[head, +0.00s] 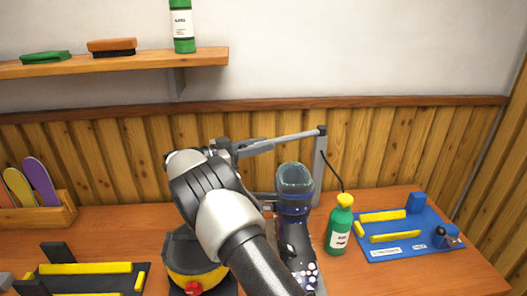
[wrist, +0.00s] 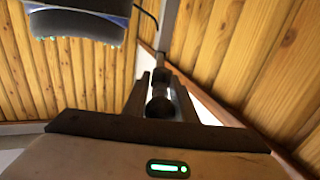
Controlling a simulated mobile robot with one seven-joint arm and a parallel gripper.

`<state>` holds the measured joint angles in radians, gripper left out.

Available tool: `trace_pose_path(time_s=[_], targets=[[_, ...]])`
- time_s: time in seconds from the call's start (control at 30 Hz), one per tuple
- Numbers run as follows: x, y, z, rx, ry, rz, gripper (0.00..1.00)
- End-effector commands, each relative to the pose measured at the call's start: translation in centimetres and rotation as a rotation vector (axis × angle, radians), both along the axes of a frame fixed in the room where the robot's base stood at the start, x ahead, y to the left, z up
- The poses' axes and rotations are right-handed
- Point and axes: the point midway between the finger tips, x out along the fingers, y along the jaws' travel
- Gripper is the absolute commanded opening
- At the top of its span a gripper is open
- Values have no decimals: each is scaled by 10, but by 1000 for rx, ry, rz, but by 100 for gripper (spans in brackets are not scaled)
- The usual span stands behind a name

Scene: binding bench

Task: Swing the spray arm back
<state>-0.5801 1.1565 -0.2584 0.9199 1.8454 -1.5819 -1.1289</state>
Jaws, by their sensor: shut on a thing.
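The spray arm (head: 285,138) is a grey bar reaching left from the top of an upright post (head: 320,165), behind and above a dark boot (head: 294,215). My gripper (head: 232,147) is at the bar's left end. In the wrist view my gripper (wrist: 162,92) is shut on the spray arm, with a dark round knob (wrist: 158,106) between its fingers. The boot's top (wrist: 80,22) shows at the wrist view's upper left, apart from the fingers. My arm hides part of the bench and the boot's left side in the head view.
A blue tray (head: 433,240) lies farther right. A yellow and black round container (head: 195,277) is under my arm. The wooden wall (head: 390,140) is close behind the bar.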

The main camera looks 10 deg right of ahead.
Motion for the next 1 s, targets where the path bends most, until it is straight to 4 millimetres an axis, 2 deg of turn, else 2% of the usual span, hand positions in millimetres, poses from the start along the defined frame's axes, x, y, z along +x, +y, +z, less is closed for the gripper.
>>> trace_pose_path(time_s=[0.23,0.77,0.8,0.87,1.0], targets=[[8,2,0,-1,-3,-30,0],[9,2,2,-4,-2,-37,0],[9,2,2,-3,-3,-37,31],[9,2,2,-3,-3,-37,41],[9,2,1,-3,-2,-37,43]])
